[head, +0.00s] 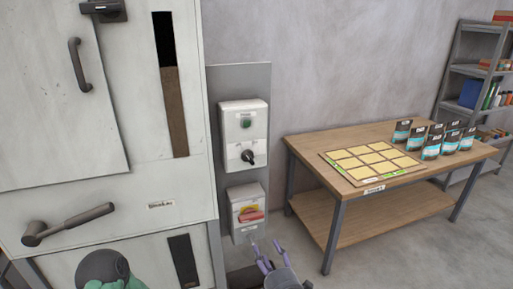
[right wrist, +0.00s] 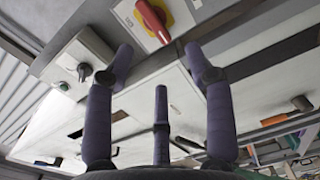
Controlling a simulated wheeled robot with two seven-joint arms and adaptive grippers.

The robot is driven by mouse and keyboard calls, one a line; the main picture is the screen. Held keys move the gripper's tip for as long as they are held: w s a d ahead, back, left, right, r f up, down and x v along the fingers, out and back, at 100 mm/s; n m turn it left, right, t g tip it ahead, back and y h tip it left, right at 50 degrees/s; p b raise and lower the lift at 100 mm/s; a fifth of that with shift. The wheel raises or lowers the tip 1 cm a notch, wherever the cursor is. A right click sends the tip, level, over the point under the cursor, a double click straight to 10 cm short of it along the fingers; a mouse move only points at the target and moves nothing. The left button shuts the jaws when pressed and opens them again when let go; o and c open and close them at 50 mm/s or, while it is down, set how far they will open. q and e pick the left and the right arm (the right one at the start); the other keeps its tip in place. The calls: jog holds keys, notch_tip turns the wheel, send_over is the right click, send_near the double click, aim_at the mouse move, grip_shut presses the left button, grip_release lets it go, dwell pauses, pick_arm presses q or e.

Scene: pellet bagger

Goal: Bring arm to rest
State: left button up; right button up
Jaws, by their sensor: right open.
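My right gripper (head: 265,248) is at the bottom centre of the head view, just below and right of the lower switch box (head: 248,208). Its purple fingers are spread and empty. The right wrist view shows the same gripper (right wrist: 158,62) with its fingers apart and nothing between them. The red rotary switch (right wrist: 152,20) on its yellow plate lies beyond the fingertips there, and I see no contact with it. In the head view this red handle (head: 250,215) looks turned sideways.
A pale machine cabinet (head: 120,215) with a lever handle (head: 68,223) fills the left. An upper box (head: 244,135) has a green button and black knob. A wooden table (head: 300,150) at right bears a grid board (head: 330,158) and several dark pouches (head: 432,146). Shelves (head: 470,70) stand behind.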

jog(key=s+d+f+m+g+h, duration=0.1)
jog(key=f+m+g, duration=0.25)
jog(key=f, duration=0.45)
jog(key=s+d+f+m+g+p, duration=0.1)
jog(key=s+d+f+m+g, duration=0.1)
jog(key=f+m, duration=0.35)
jog(key=s+d+f+m+g+h, duration=0.1)
jog(key=f+m+g, duration=0.15)
jog(key=f, duration=0.65)
jog(key=s+d+f+m+g+p, duration=0.1)
jog(key=s+d+f+m+g, duration=0.1)
jog(key=s+f+m+g, duration=0.6)
jog(key=s+f+m, duration=0.4)
jog(key=s+f, duration=0.3)
jog(key=s, duration=0.2)
jog(key=shift+s+f+y, duration=0.3)
jog(key=shift+c, duration=1.4)
jog(key=shift+a, duration=0.15)
